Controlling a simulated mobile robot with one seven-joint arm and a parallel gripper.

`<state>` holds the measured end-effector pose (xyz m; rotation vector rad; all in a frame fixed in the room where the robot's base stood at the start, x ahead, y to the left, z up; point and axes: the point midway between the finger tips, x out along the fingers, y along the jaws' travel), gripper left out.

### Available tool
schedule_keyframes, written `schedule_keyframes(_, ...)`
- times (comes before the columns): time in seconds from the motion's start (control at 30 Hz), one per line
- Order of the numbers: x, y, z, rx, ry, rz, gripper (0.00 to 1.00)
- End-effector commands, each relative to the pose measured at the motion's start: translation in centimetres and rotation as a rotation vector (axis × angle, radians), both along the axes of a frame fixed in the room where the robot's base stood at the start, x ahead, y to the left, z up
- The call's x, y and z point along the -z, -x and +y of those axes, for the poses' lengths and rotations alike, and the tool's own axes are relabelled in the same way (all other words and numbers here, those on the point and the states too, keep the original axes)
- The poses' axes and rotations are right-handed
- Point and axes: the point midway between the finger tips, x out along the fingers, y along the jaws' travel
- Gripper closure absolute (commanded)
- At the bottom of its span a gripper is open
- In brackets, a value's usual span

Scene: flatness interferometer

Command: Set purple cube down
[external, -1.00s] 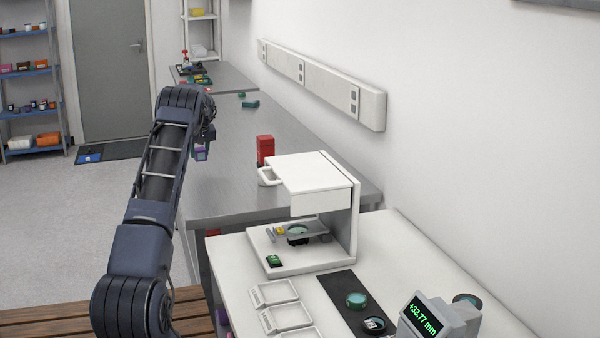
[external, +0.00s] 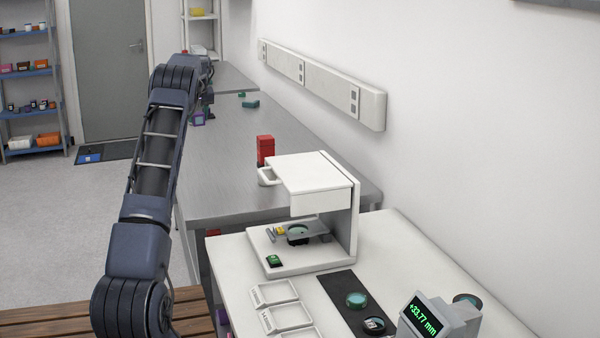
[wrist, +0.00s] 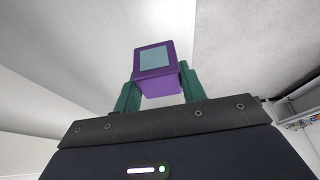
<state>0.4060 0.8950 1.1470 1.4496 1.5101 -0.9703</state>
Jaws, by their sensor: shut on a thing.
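The purple cube (wrist: 162,87) has a pale teal square on one face. It sits between the two green fingers of my gripper (wrist: 158,92) in the wrist view, and the fingers are shut on it. In the external view the small purple cube (external: 198,118) shows below the end of my arm, near the left edge of the grey metal bench (external: 225,170). I cannot tell whether the cube touches the bench top.
A red block (external: 265,149) stands on the bench, and a green piece (external: 250,104) lies farther back. The white instrument (external: 312,180) stands on the nearer white table (external: 235,262). The bench's middle is clear.

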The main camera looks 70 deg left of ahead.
Motion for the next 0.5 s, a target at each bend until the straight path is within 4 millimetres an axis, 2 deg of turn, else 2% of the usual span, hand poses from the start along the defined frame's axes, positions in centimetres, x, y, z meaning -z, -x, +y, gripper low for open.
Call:
schedule_keyframes(0.37, -0.9, -0.1, -8.1, 0.161, 0.005, -0.009, 0.86)
schedule_keyframes(0.5, -0.9, -0.2, -11.7, 0.224, 0.004, -0.011, 0.86)
